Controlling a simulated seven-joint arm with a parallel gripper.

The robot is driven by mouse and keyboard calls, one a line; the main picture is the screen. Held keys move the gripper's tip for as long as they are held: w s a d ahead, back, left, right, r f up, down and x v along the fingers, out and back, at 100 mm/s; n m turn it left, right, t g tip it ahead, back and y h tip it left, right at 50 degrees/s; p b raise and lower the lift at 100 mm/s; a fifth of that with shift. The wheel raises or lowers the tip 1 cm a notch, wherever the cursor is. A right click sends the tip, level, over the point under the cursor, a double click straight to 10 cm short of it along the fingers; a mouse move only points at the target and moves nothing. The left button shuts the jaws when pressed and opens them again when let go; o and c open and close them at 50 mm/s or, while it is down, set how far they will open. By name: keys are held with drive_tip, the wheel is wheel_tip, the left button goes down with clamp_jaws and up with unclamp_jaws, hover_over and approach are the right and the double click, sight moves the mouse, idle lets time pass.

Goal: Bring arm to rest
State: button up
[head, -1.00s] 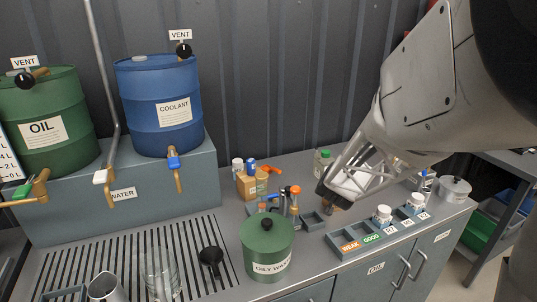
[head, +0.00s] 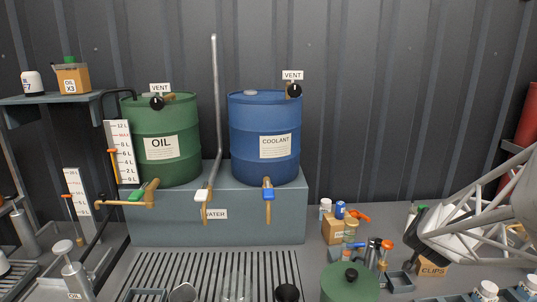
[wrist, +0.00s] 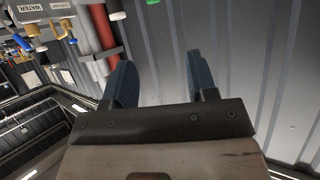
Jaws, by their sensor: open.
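My gripper (wrist: 160,85) shows in the wrist view with its two dark blue fingers spread apart and nothing between them. In the head view my arm and the dark end of my gripper (head: 432,232) are at the right edge, above the bench and near the clips box (head: 432,267). The fingertips are hard to make out there. I cannot tell from the head view whether the gripper touches anything.
A green oil drum (head: 165,115) and a blue coolant drum (head: 264,118) stand on a raised block (head: 255,228). Small bottles and a cardboard box (head: 333,230) crowd the bench left of my gripper. A green oily waste can (head: 350,287) stands in front.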

drive_tip(key=s+a+r+y, duration=0.1)
drive_tip(key=a+r, duration=0.1)
drive_tip(key=a, duration=0.1)
drive_tip(key=s+a+r+n+y, duration=0.1)
drive_tip(key=a, duration=0.3)
drive_tip(key=s+a+r+n+y, duration=0.1)
drive_tip(key=a+r, duration=0.1)
drive_tip(key=a, duration=0.1)
drive_tip(key=shift+s+a+r, duration=0.1)
drive_tip(key=shift+a+r, duration=0.15)
drive_tip(key=shift+r, duration=0.1)
drive_tip(key=s+a+r+n+g+y, duration=0.2)
drive_tip(key=s+a+r+g, duration=0.15)
drive_tip(key=s+a, duration=0.6)
drive_tip(key=s+a+r+n+g+y, duration=0.15)
drive_tip(key=s+a+r+n, duration=0.35)
drive_tip(key=s, duration=0.8)
wheel_tip(320, 180, down, 11)
drive_tip(key=m+g, duration=0.2)
drive_tip(key=g, duration=0.1)
drive_tip(key=shift+w+a+r+m, duration=0.2)
drive_tip(key=shift+w+m, duration=0.1)
drive_tip(key=shift+w, duration=0.15)
